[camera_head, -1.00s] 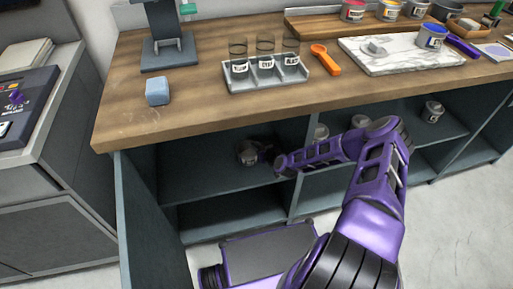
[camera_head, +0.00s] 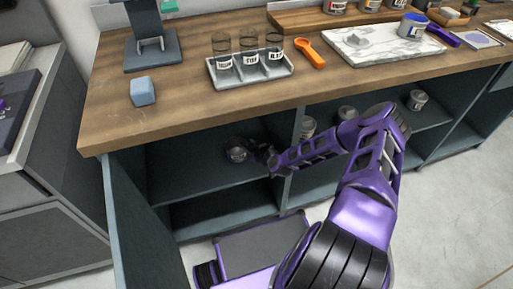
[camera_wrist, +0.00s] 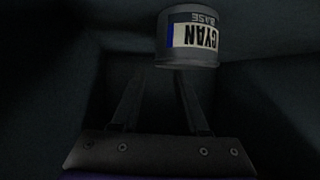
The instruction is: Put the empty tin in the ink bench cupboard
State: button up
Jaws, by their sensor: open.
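A grey tin (camera_head: 236,150) stands upright on the upper shelf of the open left bay of the bench cupboard (camera_head: 185,165). In the wrist view the tin (camera_wrist: 190,42) shows a label reading CYAN BASE with a blue stripe. Whether it is empty cannot be seen. My gripper (camera_head: 256,152) reaches into the bay from the right, close to the tin. In the wrist view my gripper (camera_wrist: 158,78) is open with nothing between its fingers. The tin is beyond the fingertips, offset to the right. Whether the right finger touches it cannot be told.
The cupboard door (camera_head: 128,215) hangs open on the left. More tins (camera_head: 417,100) stand in the bays to the right. The benchtop above holds a rack of labelled cups (camera_head: 250,70), an orange tool (camera_head: 309,52), a marble slab (camera_head: 385,45) and a blue block (camera_head: 142,91).

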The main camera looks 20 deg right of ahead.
jog(key=p+v, duration=0.1)
jog(key=v, duration=0.7)
jog(key=shift+s, duration=0.15)
jog(key=shift+r, duration=0.15)
